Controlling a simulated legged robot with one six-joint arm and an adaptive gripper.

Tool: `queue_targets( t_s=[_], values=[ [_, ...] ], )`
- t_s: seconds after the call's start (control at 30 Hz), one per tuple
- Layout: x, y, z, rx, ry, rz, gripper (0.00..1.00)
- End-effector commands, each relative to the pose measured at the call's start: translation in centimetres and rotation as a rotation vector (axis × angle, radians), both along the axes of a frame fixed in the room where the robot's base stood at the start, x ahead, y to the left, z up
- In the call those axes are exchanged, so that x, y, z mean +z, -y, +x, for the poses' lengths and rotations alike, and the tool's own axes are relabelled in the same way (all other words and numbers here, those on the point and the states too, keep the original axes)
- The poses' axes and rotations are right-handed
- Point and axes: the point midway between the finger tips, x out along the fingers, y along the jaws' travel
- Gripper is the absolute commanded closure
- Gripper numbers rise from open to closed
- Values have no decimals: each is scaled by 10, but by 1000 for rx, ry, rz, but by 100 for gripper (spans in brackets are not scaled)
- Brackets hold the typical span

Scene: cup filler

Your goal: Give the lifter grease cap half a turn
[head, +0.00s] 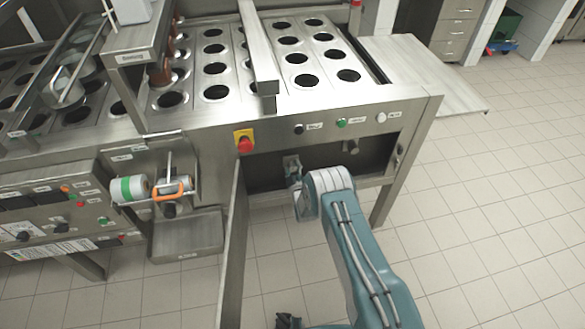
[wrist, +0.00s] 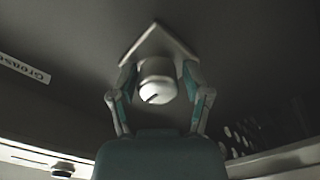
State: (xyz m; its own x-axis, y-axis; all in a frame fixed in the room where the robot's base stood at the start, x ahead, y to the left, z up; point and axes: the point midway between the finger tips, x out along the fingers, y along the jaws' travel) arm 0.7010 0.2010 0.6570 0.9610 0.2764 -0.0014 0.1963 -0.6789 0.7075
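The grease cap (wrist: 157,88) shows in the wrist view as a pale round cap with a dark slot across its end. It sits on a pale pointed flange (wrist: 150,42) on a dark surface. My gripper (wrist: 159,78) is open, with one finger on each side of the cap. A narrow gap seems to show beside the cap, so I see no firm grip. In the head view my gripper (head: 292,168) reaches into the open bay under the machine's front panel. The cap is hidden in that view.
A label reading "Grease" (wrist: 24,68) lies left of the cap, upside down. The open metal door (head: 232,255) hangs left of my arm. The bay's right leg (head: 390,190) stands to the right. A red emergency knob (head: 245,145) and several buttons sit above. Tiled floor at right is free.

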Motion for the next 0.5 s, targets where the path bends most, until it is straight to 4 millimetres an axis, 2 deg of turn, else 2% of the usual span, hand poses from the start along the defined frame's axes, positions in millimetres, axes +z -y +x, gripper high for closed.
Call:
queue_targets(
  t_s=[0.03,0.07,0.1,0.5],
  values=[
    [0,0,0,0,0,0,81],
    [0,0,0,0,0,0,95],
    [0,0,0,1,-1,0,100],
    [-1,-1,-1,2,-13,39,100]
  ],
)
